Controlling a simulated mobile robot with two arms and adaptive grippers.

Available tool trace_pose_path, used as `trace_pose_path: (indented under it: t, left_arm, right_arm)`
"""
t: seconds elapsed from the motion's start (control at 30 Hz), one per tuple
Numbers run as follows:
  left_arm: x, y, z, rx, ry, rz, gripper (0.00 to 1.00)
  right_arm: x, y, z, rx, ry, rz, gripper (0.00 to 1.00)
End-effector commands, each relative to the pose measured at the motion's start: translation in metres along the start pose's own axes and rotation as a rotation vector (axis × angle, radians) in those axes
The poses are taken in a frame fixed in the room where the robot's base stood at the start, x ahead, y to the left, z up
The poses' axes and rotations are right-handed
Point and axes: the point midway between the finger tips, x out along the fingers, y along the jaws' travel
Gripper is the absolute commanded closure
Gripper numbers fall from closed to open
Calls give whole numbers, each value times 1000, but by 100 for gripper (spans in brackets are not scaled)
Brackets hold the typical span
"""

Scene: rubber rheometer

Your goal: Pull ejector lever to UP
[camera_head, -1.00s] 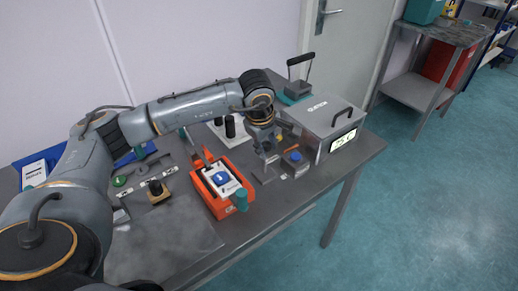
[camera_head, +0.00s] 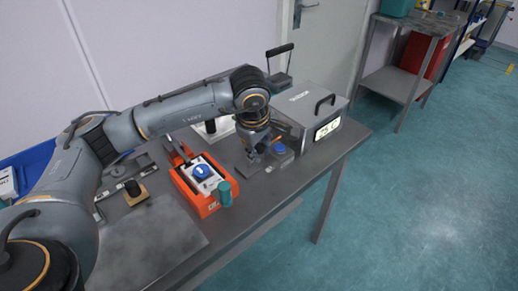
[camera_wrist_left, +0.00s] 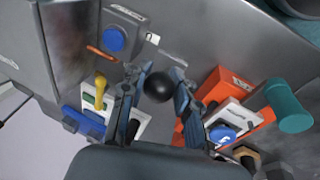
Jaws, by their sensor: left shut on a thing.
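My left gripper (camera_wrist_left: 155,90) points down over the table beside the grey box. In the left wrist view its two fingers are shut around a round black knob (camera_wrist_left: 157,87), which I take to be the ejector lever's end. In the head view my left gripper (camera_head: 252,163) hides the knob. The lever's shaft and its exact position cannot be made out. My right gripper is in neither view.
An orange device (camera_head: 213,206) with a blue knob and a teal handle stands left of my gripper. A blue button (camera_head: 279,149) is close to its right. The grey box (camera_head: 300,100) with a display stands behind. The table's front right is clear.

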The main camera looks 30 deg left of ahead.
Motion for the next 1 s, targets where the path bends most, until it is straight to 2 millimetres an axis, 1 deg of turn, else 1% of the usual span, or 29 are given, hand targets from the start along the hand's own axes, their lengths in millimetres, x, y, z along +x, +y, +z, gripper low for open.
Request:
trace_pose_path:
  t: [0.03, 0.17, 0.2, 0.27, 0.3, 0.57, 0.67, 0.77, 0.87, 1.0]
  left_arm:
    - [0, 0, 4, 6, -9, -1, 100]
    - [-1, 0, 4, 6, -9, 0, 100]
    - [-1, 0, 4, 6, -9, 0, 67]
    - [-1, 0, 4, 6, -9, 0, 55]
    - [-1, 0, 3, 5, -8, 0, 47]
    - [0, 0, 1, 2, -4, 0, 46]
    - [-4, 0, 1, 2, -3, 2, 46]
    - [-14, 1, 1, 3, -4, 5, 46]
    - [-32, 1, 1, 4, -3, 6, 46]
    - [-64, 2, 1, 3, -3, 7, 46]
  right_arm:
    - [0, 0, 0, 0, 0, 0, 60]
    - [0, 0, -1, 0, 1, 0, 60]
    - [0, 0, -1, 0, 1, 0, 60]
    - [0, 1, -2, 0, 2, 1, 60]
    - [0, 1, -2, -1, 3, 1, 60]
    - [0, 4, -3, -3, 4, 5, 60]
    - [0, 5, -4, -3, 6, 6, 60]
    - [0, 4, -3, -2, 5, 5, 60]
    - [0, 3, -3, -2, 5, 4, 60]
    - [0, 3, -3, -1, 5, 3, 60]
